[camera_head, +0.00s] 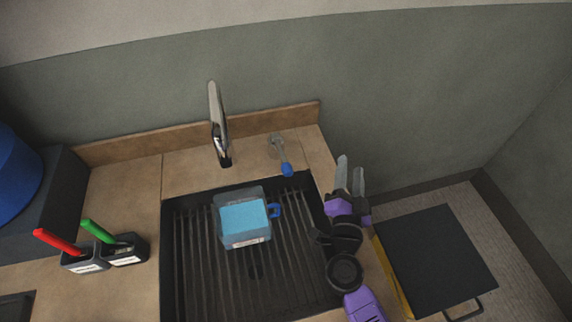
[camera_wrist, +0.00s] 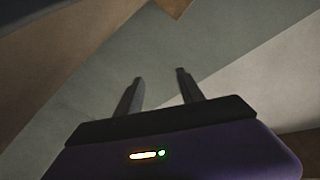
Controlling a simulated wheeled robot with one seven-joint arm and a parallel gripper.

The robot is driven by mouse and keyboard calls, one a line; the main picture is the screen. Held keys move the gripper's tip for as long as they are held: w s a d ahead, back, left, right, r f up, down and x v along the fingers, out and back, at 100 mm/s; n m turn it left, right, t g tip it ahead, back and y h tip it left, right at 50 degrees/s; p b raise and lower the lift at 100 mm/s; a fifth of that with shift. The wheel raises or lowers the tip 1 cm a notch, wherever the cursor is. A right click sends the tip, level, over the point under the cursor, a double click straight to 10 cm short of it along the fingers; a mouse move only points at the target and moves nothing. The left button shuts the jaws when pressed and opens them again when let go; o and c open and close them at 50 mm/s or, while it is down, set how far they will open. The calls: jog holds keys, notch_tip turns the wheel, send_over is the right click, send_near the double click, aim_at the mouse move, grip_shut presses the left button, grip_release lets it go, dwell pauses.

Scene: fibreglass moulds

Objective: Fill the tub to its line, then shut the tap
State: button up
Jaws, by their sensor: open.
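The tub (camera_head: 244,217) is a grey see-through container with a blue handle, standing on the dark ribbed sink grate (camera_head: 290,270). Light blue content fills much of its top view; its line cannot be made out. The metal tap (camera_head: 217,120) rises behind it, its spout end above and behind the tub. No stream can be made out. A lever with a blue tip (camera_head: 286,168) sits right of the tap. My gripper (camera_head: 351,168) is open and empty, right of the lever and apart from it. In the wrist view my gripper's fingers (camera_wrist: 160,88) point at bare wall.
Two small dark holders (camera_head: 122,254) with a red pen (camera_head: 58,243) and a green pen (camera_head: 98,231) stand left of the sink. A blue round object (camera_head: 15,170) is at far left. A dark-topped cart (camera_head: 437,262) stands at right. The wooden back ledge (camera_head: 120,147) borders the wall.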

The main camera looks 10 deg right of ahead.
aim_at(289, 175)
jog(key=a+n+y, duration=0.2)
jog(key=a, duration=0.2)
jog(key=s+a+f+n+y, duration=0.1)
jog(key=a+n+y, duration=0.2)
jog(key=a, duration=0.2)
jog(key=a+n+t+y, duration=0.1)
jog(key=a+n+y, duration=0.2)
jog(key=a, duration=0.2)
jog(key=shift+s+a+f, duration=0.15)
jog(key=shift+a+f, duration=0.05)
jog(key=shift+f, duration=0.1)
jog(key=shift+a+n, duration=0.15)
jog(key=shift+n, duration=0.25)
jog(key=w, duration=0.8)
grip_shut()
